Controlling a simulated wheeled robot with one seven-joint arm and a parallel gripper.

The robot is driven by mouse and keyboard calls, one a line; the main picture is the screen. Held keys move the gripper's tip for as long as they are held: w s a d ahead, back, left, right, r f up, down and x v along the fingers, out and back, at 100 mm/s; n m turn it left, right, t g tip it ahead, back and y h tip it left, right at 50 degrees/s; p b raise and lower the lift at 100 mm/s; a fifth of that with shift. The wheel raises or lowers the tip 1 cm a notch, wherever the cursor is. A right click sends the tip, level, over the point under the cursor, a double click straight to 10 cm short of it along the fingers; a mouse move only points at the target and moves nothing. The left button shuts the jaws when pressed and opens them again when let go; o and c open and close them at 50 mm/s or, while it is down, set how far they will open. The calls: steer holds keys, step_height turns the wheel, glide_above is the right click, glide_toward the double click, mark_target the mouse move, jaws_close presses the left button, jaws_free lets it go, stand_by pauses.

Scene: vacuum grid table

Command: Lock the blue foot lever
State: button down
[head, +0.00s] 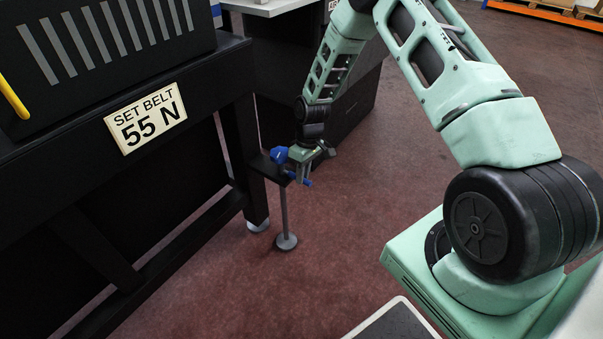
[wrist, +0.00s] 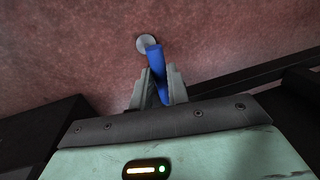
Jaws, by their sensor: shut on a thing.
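The blue foot lever (wrist: 154,60) shows in the wrist view between the two grey fingers, and its free end sticks out past them. In the head view a small blue part (head: 307,182) of it shows just below my gripper (head: 300,168). My gripper (wrist: 159,90) is shut on the lever. A grey levelling foot with a thin post (head: 285,215) stands on the floor under a black bracket; its round base also shows in the wrist view (wrist: 146,43). A blue knob-like part (head: 279,154) sits left of my gripper. The lever's pivot is hidden.
A black machine frame (head: 150,150) stands at the left, with a leg close to the foot. It bears a "SET BELT 55 N" sign (head: 146,118) and a yellow handle (head: 12,98). Dark cabinets stand behind my gripper. The red floor in front is clear.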

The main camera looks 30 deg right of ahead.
steer(key=shift+d, duration=0.1)
stand_by(0.3)
steer(key=c, duration=1.3)
jaws_free()
steer(key=shift+c, duration=0.2)
steer(key=shift+r, duration=0.1)
steer(key=w+d+r+p, duration=0.1)
steer(key=d+r+p, duration=0.2)
steer(key=r, duration=1.4)
steer(key=shift+w+p, duration=0.2)
steer(key=shift+p, duration=0.3)
